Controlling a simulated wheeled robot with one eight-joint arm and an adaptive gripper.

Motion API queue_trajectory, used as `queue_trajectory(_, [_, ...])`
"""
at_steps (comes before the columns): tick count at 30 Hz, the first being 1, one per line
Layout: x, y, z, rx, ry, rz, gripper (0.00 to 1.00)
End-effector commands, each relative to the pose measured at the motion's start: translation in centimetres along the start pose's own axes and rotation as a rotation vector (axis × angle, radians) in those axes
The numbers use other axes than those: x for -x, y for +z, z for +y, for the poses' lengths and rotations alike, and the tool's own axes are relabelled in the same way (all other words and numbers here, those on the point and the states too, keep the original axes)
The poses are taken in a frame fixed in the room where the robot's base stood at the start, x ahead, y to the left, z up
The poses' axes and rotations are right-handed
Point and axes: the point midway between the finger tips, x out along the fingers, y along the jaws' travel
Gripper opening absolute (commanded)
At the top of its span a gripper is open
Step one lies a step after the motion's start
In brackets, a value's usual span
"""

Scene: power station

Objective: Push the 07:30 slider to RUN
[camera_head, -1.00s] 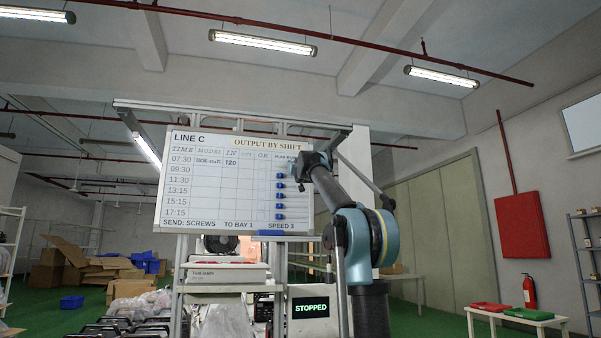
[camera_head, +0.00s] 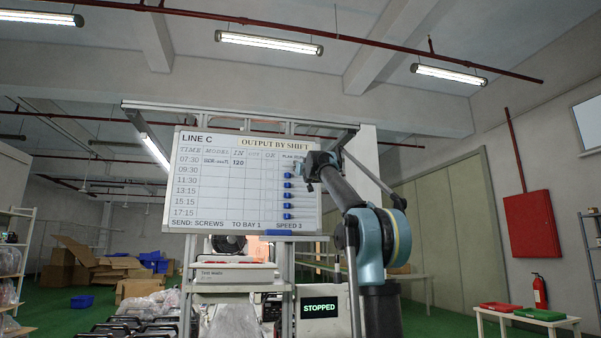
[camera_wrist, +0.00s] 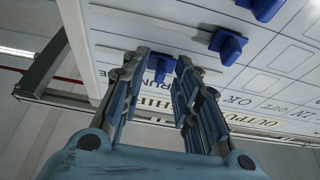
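The whiteboard (camera_head: 240,190) stands upright with time rows; 07:30 is the top row. My gripper (camera_head: 299,170) is at the board's right edge near that row and hides its slider in the head view. In the wrist view the board appears upside down. A blue slider (camera_wrist: 162,66), apparently the 07:30 one, sits between the two fingers of my gripper (camera_wrist: 162,75). The fingers are spread on either side of it; whether they touch it is unclear. Part of the word RUN shows beside it. Another blue slider (camera_wrist: 228,46) lies one row away.
More blue sliders (camera_head: 287,195) line the lower rows in one column, close under my gripper. A screen (camera_head: 320,308) reads STOPPED below the board. A metal frame (camera_head: 240,108) runs above the board. A shelf cart with a white box (camera_head: 235,274) stands below.

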Motion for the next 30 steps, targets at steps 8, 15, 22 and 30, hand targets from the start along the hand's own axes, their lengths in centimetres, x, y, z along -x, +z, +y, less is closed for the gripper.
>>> queue_trajectory(8, [2.2, 0.0, 0.0, 0.000, 0.000, 0.000, 0.29])
queue_trajectory(15, [5.2, 0.1, 0.1, 0.000, 0.000, -0.001, 0.29])
queue_trajectory(22, [8.1, 0.1, 0.1, 0.000, 0.000, -0.001, 0.29])
queue_trajectory(30, [10.8, 0.2, 0.1, 0.000, 0.000, -0.001, 0.29])
